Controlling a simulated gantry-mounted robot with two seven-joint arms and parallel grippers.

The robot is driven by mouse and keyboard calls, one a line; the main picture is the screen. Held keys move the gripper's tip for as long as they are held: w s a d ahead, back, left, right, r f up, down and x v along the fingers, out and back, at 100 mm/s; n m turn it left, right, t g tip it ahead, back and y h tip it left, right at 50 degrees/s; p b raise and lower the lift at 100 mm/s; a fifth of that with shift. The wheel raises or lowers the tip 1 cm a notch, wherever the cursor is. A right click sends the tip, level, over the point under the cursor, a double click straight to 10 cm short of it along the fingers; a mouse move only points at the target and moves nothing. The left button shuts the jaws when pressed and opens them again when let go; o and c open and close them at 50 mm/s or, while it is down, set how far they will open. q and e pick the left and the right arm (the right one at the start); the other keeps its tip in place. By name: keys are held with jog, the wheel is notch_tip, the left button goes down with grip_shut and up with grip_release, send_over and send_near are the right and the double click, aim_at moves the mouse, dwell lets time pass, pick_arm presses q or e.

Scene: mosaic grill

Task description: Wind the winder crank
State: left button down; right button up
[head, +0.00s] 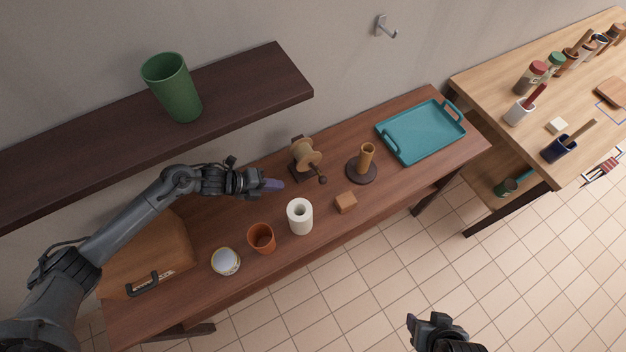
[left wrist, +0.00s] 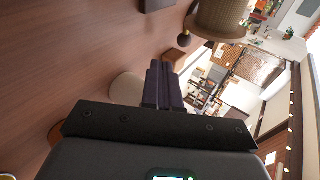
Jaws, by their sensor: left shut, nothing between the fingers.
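The winder, a tan spool on a dark wooden stand (head: 304,158), stands near the back of the dark table. Its crank ends in a dark round knob (head: 323,180) at the front right of the spool. In the left wrist view the spool (left wrist: 222,18) is cut off by the top edge, with a dark ball-like knob (left wrist: 185,38) beside it. My left gripper (head: 276,185) is shut and empty, just left of the winder and apart from the knob. Its closed fingers (left wrist: 160,82) point towards the winder side. My right gripper (head: 437,324) is at the bottom edge, over the floor.
A white roll (head: 299,217), orange cup (head: 261,238), round tin (head: 225,262) and wooden block (head: 346,202) stand in front. A dark holder with an upright post (head: 365,160) and teal tray (head: 420,130) are right. A shelf (head: 235,90) bears a green vase (head: 173,88).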

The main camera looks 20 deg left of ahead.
pick_arm(q)
jog(key=x, duration=0.7)
jog(key=shift+w+d+f, duration=0.15)
jog(key=shift+d+f, duration=0.05)
jog(key=shift+d, duration=0.1)
jog(key=shift+w+d+r, duration=0.1)
jog(key=shift+w+d, duration=0.85)
jog(key=shift+d, duration=0.3)
jog(key=shift+w+d, duration=0.35)
jog(key=shift+d, duration=0.15)
jog(key=shift+a+b, duration=0.1)
jog(key=shift+b, duration=0.35)
jog(key=shift+w+t+b, duration=0.1)
jog(key=shift+t+b, duration=0.2)
